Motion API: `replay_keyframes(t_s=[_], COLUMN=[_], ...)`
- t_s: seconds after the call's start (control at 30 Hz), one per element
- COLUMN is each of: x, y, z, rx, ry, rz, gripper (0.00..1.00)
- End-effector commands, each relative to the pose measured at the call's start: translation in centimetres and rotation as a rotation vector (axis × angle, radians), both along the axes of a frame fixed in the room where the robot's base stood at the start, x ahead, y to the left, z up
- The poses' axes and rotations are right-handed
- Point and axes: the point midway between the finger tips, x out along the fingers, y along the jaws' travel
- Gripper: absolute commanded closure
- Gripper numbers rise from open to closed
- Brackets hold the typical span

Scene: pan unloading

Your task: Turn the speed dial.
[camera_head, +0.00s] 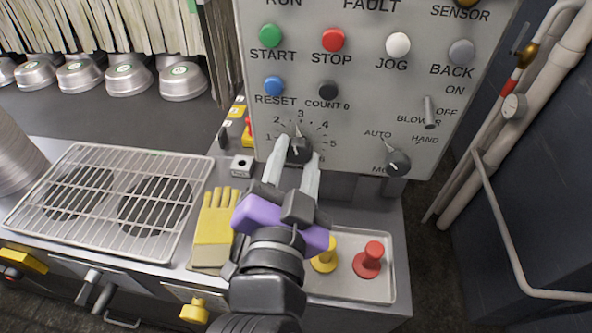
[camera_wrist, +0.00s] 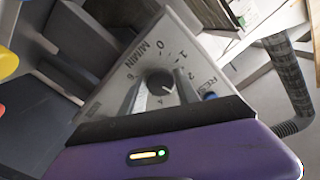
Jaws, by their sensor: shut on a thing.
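The speed dial (camera_head: 299,149) is a dark round knob with a numbered scale, low on the left of the grey control panel (camera_head: 350,110). Its pointer appears to lie between 2 and 3 in the head view. My gripper (camera_head: 292,165) reaches up to it from below, with one pale finger on each side, shut on the knob. In the wrist view the dial (camera_wrist: 160,82) sits between the two fingers (camera_wrist: 160,95), with MIN and several numbers around it. The fingers cover part of the scale.
Above the dial are several push buttons, including blue RESET (camera_head: 274,85) and red STOP (camera_head: 333,40). A mode knob (camera_head: 398,162) and blower switch (camera_head: 430,112) are to the right. Below lie a yellow glove (camera_head: 217,228), a wire rack (camera_head: 110,205) and a tray (camera_head: 345,288).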

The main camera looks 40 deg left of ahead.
Motion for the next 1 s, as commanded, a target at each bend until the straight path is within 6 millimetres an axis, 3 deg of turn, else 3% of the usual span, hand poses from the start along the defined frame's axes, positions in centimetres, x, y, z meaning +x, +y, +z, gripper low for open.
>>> replay_keyframes(t_s=[0.4,0.93,0.97,1.0], x=[-0.01,0.02,0.02,0.02], y=[-0.01,-0.03,-0.03,-0.03], z=[-0.05,0.07,0.07,0.07], rx=[0.166,0.188,0.188,0.188], ry=[0.101,0.115,0.115,0.115], rz=[-0.001,-0.001,-0.001,-0.001], gripper=[1.0,1.0,0.6,0.53])
